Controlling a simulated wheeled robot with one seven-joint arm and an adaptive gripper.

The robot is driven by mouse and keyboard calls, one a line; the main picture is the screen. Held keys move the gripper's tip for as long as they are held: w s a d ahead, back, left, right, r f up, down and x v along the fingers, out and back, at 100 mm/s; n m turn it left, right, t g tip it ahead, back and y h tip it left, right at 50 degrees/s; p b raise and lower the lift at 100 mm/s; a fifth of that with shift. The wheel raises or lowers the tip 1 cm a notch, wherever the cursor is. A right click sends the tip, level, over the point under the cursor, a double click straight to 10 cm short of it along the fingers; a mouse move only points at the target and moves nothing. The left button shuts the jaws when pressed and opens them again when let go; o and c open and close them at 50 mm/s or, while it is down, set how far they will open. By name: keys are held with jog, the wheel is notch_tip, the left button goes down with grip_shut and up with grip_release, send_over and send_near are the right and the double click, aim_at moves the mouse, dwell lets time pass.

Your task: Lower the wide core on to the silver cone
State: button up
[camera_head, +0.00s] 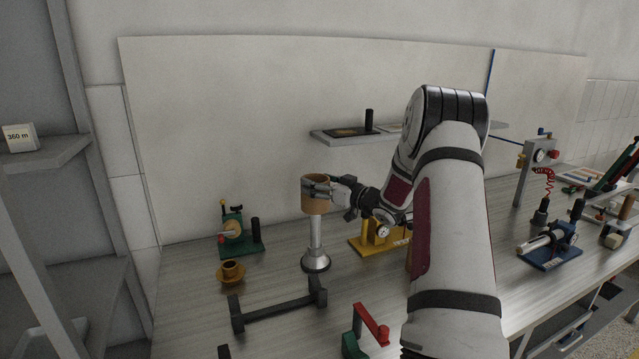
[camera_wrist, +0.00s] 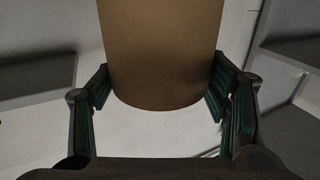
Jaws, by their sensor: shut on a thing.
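The wide core (camera_head: 315,203) is a short brown cardboard tube, upright in the head view. It fills the upper middle of the wrist view (camera_wrist: 163,55). My gripper (camera_head: 317,188) is shut on it from the right, with green-padded fingers on both sides in the wrist view. A silver stand (camera_head: 316,238) with a post and a flared, cone-like foot (camera_head: 316,262) rises from the bench directly below the core. The core hides the top of the post. I cannot tell whether core and post touch or whether the post reaches inside.
A green device (camera_head: 236,238) and a brown cup-like piece (camera_head: 231,271) stand to the left. A dark bar frame (camera_head: 278,306) and a red-armed tool (camera_head: 371,324) lie in front. A yellow fixture with a dial (camera_head: 372,240) stands close right. A shelf (camera_head: 345,139) is behind.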

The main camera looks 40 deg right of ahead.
aim_at(319, 232)
jog(key=shift+f+b, duration=2.3)
jog(key=shift+f, duration=6.15)
